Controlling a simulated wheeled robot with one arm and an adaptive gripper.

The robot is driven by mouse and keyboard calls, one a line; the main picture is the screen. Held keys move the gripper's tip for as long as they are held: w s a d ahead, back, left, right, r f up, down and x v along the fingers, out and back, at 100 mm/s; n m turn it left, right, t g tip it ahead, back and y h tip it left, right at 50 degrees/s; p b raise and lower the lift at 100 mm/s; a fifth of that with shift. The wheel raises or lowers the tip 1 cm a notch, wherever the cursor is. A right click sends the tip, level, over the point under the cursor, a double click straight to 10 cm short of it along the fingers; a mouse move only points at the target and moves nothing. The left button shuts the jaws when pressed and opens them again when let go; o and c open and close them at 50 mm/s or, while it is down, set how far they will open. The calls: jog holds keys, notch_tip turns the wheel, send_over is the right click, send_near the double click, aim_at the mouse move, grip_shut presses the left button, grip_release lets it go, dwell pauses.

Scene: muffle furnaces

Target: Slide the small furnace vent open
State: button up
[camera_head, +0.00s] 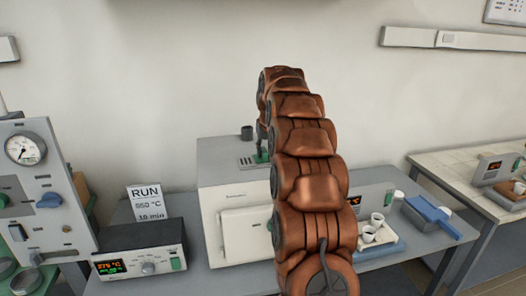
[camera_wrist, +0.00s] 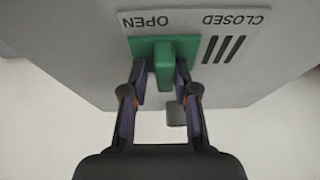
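The small furnace (camera_head: 225,180) is a pale box on the bench, partly hidden by my arm. Its vent has a green slider with a raised knob (camera_wrist: 164,62) on the furnace top, also visible in the head view (camera_head: 261,153). In the wrist view the slider sits by the OPEN label (camera_wrist: 146,21), and dark slots (camera_wrist: 222,49) show uncovered by the CLOSED label (camera_wrist: 232,19). My gripper (camera_wrist: 161,80) is open, with one finger on each side of the knob and small gaps between.
A dark grey cylinder (camera_head: 247,132) stands at the furnace's back edge. A control box (camera_head: 140,248) and a RUN sign (camera_head: 148,203) are left of the furnace. A tray (camera_head: 378,248) with white crucibles and a blue object (camera_head: 430,212) are to the right.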

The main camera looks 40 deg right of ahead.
jog(key=shift+o, duration=1.3)
jog(key=v, duration=1.2)
jog(key=shift+a, duration=0.15)
jog(key=s+a+f+n+g+y, duration=0.1)
jog(key=s+a+f, duration=0.3)
jog(key=s+a, duration=0.5)
jog(key=s+a+f+n+g+y, duration=0.15)
jog(key=s+a+f, duration=0.35)
jog(key=a, duration=0.8)
jog(key=s+a+f+g, duration=0.1)
jog(key=s+a+f, duration=0.2)
jog(key=s, duration=0.6)
jog(key=s+a+f+n+g, duration=0.1)
jog(key=s+a+f, duration=0.2)
jog(key=s, duration=0.6)
jog(key=s+a+f+n+g, duration=0.1)
jog(key=s+a+f, duration=0.2)
jog(key=s+f, duration=0.3)
jog(key=s, duration=0.3)
jog(key=shift+h, duration=0.35)
